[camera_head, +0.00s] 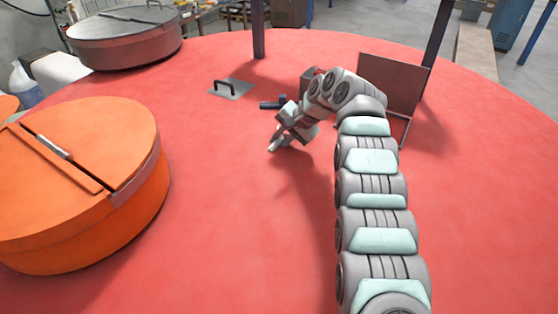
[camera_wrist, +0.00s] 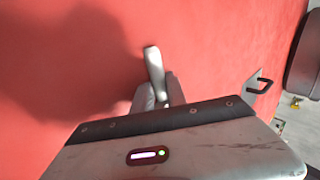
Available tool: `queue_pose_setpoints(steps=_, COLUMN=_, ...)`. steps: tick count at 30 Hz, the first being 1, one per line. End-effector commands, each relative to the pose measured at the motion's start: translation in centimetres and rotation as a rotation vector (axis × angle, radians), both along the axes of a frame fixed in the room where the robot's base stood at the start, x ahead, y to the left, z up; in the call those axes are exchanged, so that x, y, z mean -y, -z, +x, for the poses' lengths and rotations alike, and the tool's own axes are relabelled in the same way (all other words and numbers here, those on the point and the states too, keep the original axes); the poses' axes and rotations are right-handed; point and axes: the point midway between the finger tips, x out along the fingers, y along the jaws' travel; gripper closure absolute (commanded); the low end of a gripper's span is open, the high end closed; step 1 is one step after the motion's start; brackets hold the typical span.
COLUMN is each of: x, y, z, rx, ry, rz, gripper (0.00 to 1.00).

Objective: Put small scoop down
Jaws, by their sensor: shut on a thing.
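My gripper (camera_head: 280,139) is over the red tabletop near the middle of the head view, pointing down and to the left. In the wrist view, its two grey fingers (camera_wrist: 158,95) are shut on a pale grey, narrow piece, which I take to be the small scoop (camera_wrist: 153,62). It sticks out beyond the fingertips. The rest of the scoop is hidden by the fingers and the gripper body. I cannot tell whether the scoop touches the red surface.
A flat plate with a black handle (camera_head: 232,88) lies on the red surface (camera_head: 230,230) behind my gripper. An orange round lidded drum (camera_head: 85,150) stands at left, a grey one (camera_head: 125,45) at back left. A brown panel (camera_head: 395,85) stands right. The front middle is clear.

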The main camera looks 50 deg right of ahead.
Motion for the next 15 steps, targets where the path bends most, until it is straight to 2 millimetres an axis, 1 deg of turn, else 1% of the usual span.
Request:
queue_pose_setpoints(steps=3, x=0.0, y=1.3, z=0.0, rx=0.000, ry=0.000, rz=0.002, gripper=1.00)
queue_pose_setpoints(steps=8, x=0.0, y=2.2, z=-0.1, rx=0.000, ry=0.000, rz=0.001, gripper=1.00)
queue_pose_setpoints(steps=10, x=0.0, y=2.9, z=-0.1, rx=0.000, ry=0.000, rz=0.002, gripper=1.00)
queue_pose_setpoints(steps=15, x=-0.1, y=5.6, z=0.0, rx=-0.002, ry=-0.001, rz=0.005, gripper=1.00)
